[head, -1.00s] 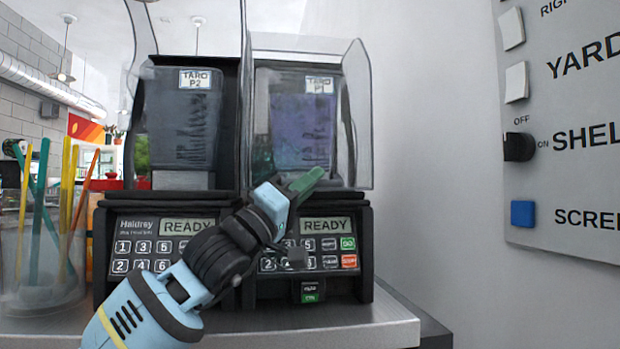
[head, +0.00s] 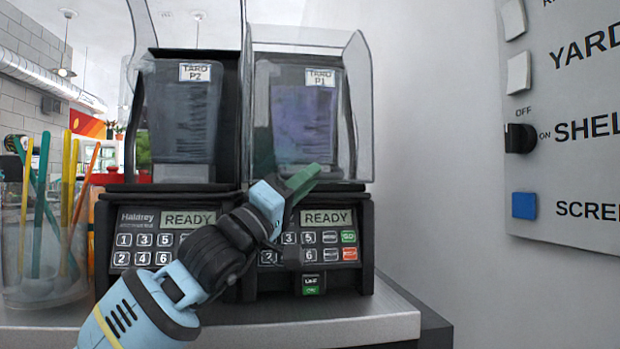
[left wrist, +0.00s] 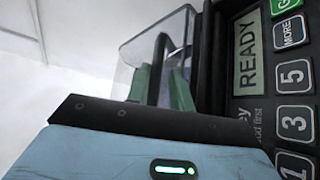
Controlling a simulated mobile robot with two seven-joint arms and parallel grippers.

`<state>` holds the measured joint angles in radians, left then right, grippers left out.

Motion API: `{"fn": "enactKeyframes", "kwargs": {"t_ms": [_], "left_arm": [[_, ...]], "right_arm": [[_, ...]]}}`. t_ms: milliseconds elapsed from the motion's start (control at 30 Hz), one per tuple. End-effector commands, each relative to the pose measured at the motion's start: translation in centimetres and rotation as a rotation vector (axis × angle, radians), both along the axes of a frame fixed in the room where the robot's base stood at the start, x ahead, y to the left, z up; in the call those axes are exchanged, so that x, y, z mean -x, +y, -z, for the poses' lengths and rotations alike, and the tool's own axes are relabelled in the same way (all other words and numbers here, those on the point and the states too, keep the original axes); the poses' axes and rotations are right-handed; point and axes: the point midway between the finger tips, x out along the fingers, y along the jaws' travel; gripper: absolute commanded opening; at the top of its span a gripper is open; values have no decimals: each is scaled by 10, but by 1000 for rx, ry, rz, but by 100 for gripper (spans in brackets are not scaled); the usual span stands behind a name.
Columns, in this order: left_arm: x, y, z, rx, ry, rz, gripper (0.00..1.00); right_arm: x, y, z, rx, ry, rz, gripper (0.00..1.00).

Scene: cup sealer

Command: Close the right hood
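The right hood (head: 352,110) is a clear, smoky cover on the right machine (head: 330,270). It stands lowered around the dark jar labelled TARO P1 (head: 305,115), its lower edge near the top of the control panel. My left gripper (head: 304,180), with green fingers, is in front of the hood's lower part, above the panel. In the left wrist view its two fingers (left wrist: 160,80) are apart, with the clear hood (left wrist: 135,60) behind them. I cannot tell whether they touch it. My right gripper is not in view.
The left machine (head: 160,240) holds a jar labelled TARO P2 (head: 182,125); its clear hood (head: 145,30) reaches up out of view. A glass of coloured straws (head: 45,250) stands at the left. A wall switch panel (head: 570,120) is at the right.

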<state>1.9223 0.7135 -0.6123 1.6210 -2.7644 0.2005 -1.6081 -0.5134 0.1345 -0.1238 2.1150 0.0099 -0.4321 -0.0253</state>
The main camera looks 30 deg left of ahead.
Motion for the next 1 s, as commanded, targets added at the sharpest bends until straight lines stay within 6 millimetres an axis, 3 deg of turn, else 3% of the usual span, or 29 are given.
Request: {"fn": "enactKeyframes", "kwargs": {"t_ms": [433, 1000], "left_arm": [[45, 23, 33, -1, -1, 1, 21], [51, 25, 35, -2, -5, 2, 21]], "right_arm": [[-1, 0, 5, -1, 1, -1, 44], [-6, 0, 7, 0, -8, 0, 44]]}}
